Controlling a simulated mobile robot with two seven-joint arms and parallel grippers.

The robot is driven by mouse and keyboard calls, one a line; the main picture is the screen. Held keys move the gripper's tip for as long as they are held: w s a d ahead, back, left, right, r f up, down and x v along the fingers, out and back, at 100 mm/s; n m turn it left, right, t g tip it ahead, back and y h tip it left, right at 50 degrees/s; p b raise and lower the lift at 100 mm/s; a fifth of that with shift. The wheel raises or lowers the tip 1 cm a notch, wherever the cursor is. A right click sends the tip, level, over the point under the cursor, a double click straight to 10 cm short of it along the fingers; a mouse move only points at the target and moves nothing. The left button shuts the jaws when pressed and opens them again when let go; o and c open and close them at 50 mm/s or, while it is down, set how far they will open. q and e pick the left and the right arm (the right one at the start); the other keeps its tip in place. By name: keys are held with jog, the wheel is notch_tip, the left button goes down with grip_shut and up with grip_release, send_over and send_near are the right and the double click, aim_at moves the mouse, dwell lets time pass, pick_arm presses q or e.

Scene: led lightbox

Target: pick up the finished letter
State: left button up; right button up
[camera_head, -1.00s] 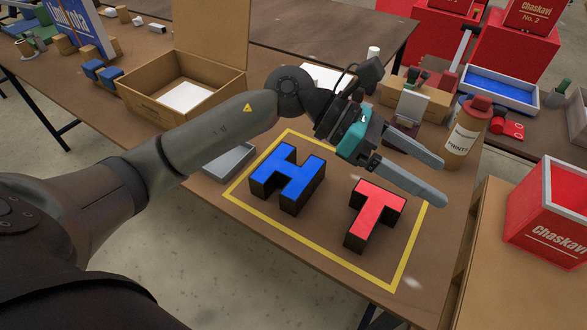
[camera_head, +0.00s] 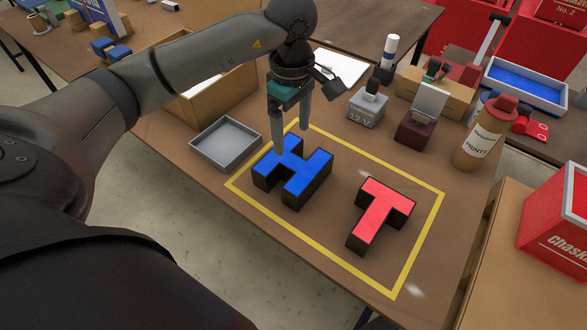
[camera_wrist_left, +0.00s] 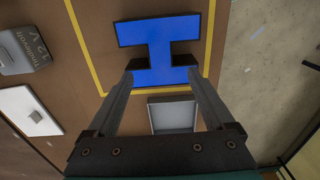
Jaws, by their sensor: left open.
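A blue-topped letter H (camera_head: 292,173) with dark sides lies flat inside the yellow outline on the table. A red-topped letter T (camera_head: 382,214) with dark sides lies to its right, inside the same outline. My left gripper (camera_head: 291,140) is open, pointing down over the far left part of the H, with nothing held. In the left wrist view, the H (camera_wrist_left: 158,45) lies beyond the fingertips (camera_wrist_left: 162,74), which appear over opposite ends of its nearer bar. Whether they touch it I cannot tell. My right gripper does not show.
A grey tray (camera_head: 225,144) stands left of the yellow outline (camera_head: 419,241). Behind are a grey 12 V box (camera_head: 366,110), a dark red stand (camera_head: 415,131) and a brown bottle (camera_head: 481,137). A cardboard box (camera_head: 205,87) is partly behind my arm. The table between the letters is clear.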

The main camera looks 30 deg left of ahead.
aim_at(293, 162)
pick_arm(q)
jog(key=f, duration=1)
jog(key=shift+d+b, duration=0.2)
jog(key=shift+b, duration=0.1)
grip_shut()
jog(key=shift+r, duration=0.1)
